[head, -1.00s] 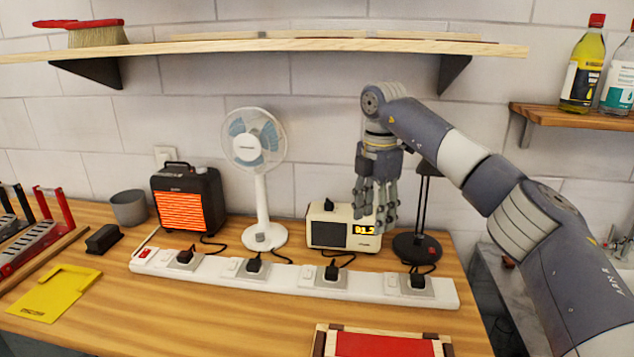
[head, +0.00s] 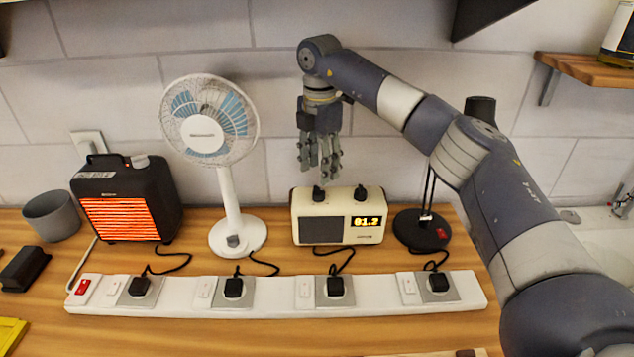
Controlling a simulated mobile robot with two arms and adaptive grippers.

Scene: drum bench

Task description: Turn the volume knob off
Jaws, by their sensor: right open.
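A cream radio (head: 338,218) stands on the bench in the middle, with a lit display that looks like 91.2 or 01.2. Two dark knobs sit on its top, a left knob (head: 318,193) and a right knob (head: 360,193). I cannot tell which is the volume knob. My right gripper (head: 320,172) points down, open and empty, just above the left knob. Its fingertips look close to that knob, but I cannot tell if they touch. My left gripper is not in view.
A white power strip (head: 385,302) with several plugs lies in front of the radio. A fan (head: 228,210) and a glowing heater (head: 128,205) stand to the left. A black lamp (head: 420,230) stands close on the right, partly behind my arm.

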